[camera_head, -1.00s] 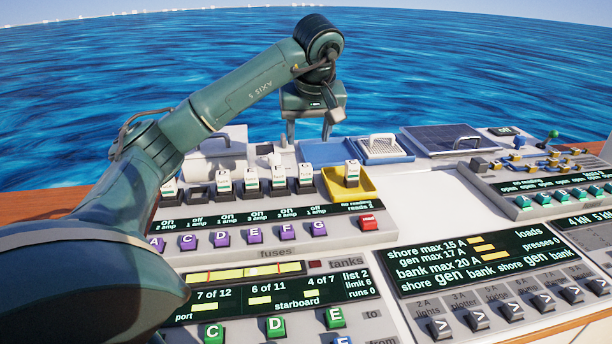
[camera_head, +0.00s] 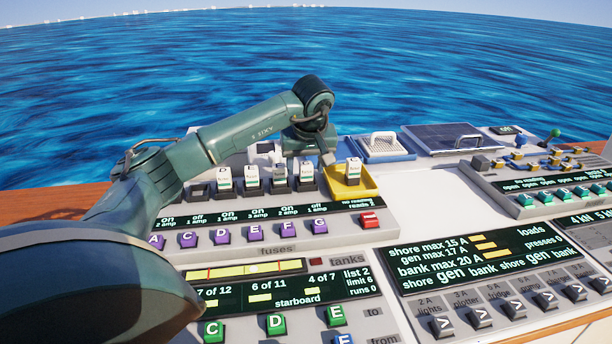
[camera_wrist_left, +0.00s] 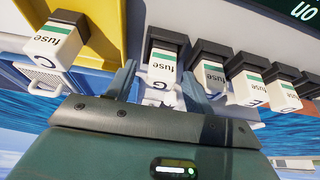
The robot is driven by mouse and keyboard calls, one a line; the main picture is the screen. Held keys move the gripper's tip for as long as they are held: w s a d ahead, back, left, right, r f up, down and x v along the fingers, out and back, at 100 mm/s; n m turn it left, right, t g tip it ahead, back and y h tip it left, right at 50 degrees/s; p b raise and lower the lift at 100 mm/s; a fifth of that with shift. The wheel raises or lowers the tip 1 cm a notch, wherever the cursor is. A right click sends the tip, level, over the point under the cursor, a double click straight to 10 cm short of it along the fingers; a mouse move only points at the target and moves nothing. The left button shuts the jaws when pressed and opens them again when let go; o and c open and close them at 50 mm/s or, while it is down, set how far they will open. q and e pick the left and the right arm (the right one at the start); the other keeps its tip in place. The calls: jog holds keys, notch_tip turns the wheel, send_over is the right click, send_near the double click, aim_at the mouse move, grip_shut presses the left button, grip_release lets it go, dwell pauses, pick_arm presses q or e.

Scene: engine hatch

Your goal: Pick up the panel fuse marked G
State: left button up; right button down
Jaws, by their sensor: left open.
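The fuse marked G (camera_head: 306,176) stands upright in the right-hand socket of the fuse row, a white block with a green band. My left gripper (camera_head: 310,163) is down at this fuse from behind. In the left wrist view the open gripper (camera_wrist_left: 159,84) has one finger on each side of the fuse, with a gap visible; whether either finger touches it I cannot tell. My right gripper is not in view.
A yellow tray (camera_head: 371,189) with another fuse (camera_head: 353,172) in it sits just right of fuse G. Other fuses (camera_head: 279,178) stand close on the left. Purple lettered buttons (camera_head: 254,233) lie in front. The white panel (camera_head: 430,205) further right is clear.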

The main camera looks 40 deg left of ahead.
pick_arm(q)
jog(key=shift+c, duration=0.4)
jog(key=c, duration=1)
